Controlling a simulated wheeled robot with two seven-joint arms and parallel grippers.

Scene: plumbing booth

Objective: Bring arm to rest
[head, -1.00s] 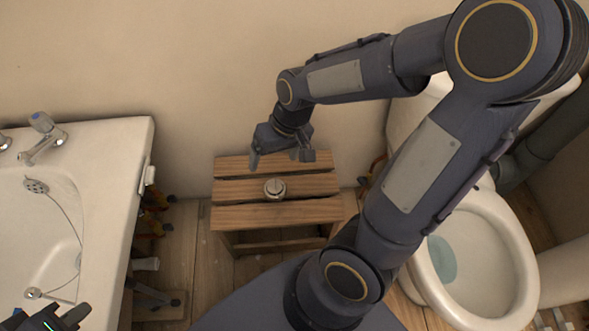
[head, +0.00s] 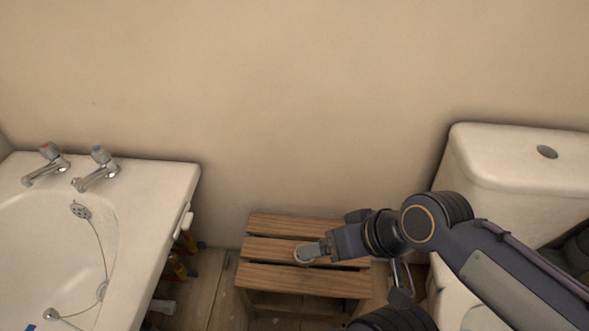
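My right arm comes in from the lower right and is folded low over the wooden slatted stool (head: 270,278). My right gripper (head: 331,231) is above the right half of the stool. Its two fingers look spread apart, with nothing seen between them. A small round metal piece (head: 300,255) sits on the stool top. One finger partly covers it in the picture, and I cannot tell whether they touch. My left gripper is not in view.
A white basin (head: 150,200) with two taps (head: 97,172) stands at the left. The toilet cistern (head: 500,160) is at the right, close behind my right arm. Orange-handled tools (head: 178,268) hang beside the basin. The wall above the stool is clear.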

